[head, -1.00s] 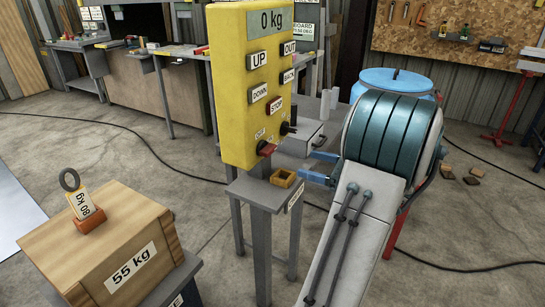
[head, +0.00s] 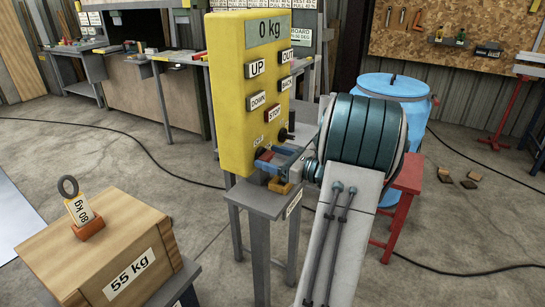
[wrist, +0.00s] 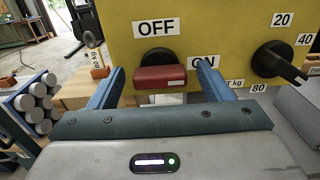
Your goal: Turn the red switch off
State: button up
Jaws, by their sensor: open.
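The yellow control box (head: 232,100) stands on a grey post stand. In the wrist view the red switch (wrist: 160,78) sits on a black round base, below the OFF label (wrist: 157,28) and left of the ON label (wrist: 204,62). My gripper (wrist: 160,68) is open, with one blue finger on each side of the red handle and a visible gap on both sides. In the head view my gripper (head: 279,158) is at the box's lower front and hides most of the switch.
A black knob (wrist: 278,60) with weight marks is right of the switch. A blue barrel (head: 405,90) stands behind my arm.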

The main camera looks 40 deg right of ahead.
jog(key=shift+w, duration=0.15)
jog(key=c, duration=1)
